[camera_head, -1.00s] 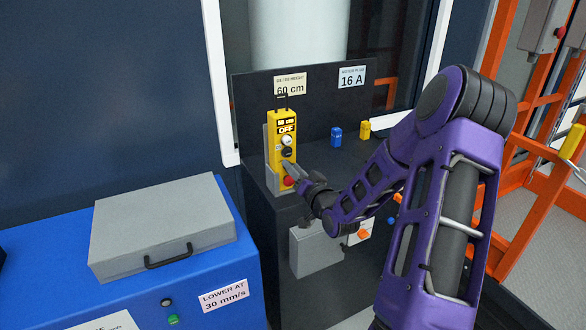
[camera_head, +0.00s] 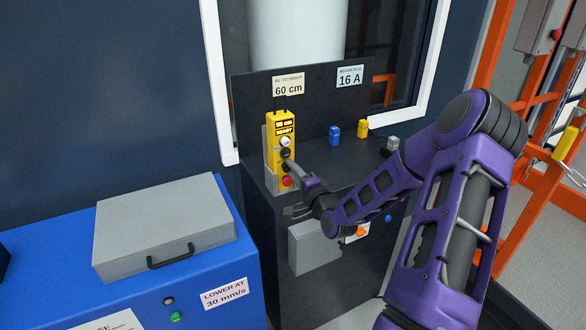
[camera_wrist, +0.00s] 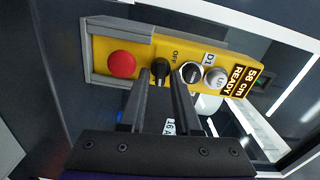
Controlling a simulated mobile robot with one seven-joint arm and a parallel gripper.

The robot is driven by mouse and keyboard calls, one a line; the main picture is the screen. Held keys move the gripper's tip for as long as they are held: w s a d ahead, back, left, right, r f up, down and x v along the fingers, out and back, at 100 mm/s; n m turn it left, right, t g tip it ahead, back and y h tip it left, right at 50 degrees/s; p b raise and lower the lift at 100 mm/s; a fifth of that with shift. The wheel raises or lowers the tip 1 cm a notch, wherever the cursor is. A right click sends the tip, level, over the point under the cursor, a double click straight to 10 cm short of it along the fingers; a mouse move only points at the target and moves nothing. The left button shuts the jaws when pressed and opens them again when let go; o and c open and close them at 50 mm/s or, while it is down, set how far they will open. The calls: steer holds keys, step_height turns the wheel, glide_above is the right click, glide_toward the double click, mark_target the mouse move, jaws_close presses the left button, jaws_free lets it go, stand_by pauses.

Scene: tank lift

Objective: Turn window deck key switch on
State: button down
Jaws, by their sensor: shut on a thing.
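The yellow control box (camera_head: 277,152) stands upright in a grey holder on the dark deck in front of the window. In the wrist view the box (camera_wrist: 100,50) lies sideways, with a red button (camera_wrist: 122,64), the black key switch (camera_wrist: 160,68), a black button (camera_wrist: 192,72) and a grey UP button (camera_wrist: 215,78). Its display (camera_wrist: 246,82) is lit and reads 58 cm READY. My gripper (camera_wrist: 160,84) is shut on the key switch, one finger on each side. In the head view my gripper (camera_head: 291,165) reaches the box from the lower right. An OFF label shows beside the switch.
Blue (camera_head: 335,133), yellow (camera_head: 362,128) and grey (camera_head: 392,143) plugs stand on the deck to the right. A closed grey case (camera_head: 165,225) lies on the blue cabinet (camera_head: 235,265) at left. Signs read 60 cm (camera_head: 288,86) and 16 A (camera_head: 350,76).

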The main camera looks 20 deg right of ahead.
steer(key=shift+m, duration=0.5)
stand_by(0.3)
steer(key=c, duration=0.9)
jaws_free()
steer(key=shift+s, duration=0.1)
steer(key=s, duration=1.7)
steer(key=shift+s+d, duration=0.1)
steer(key=shift+d, duration=0.2)
steer(key=shift+f, duration=0.15)
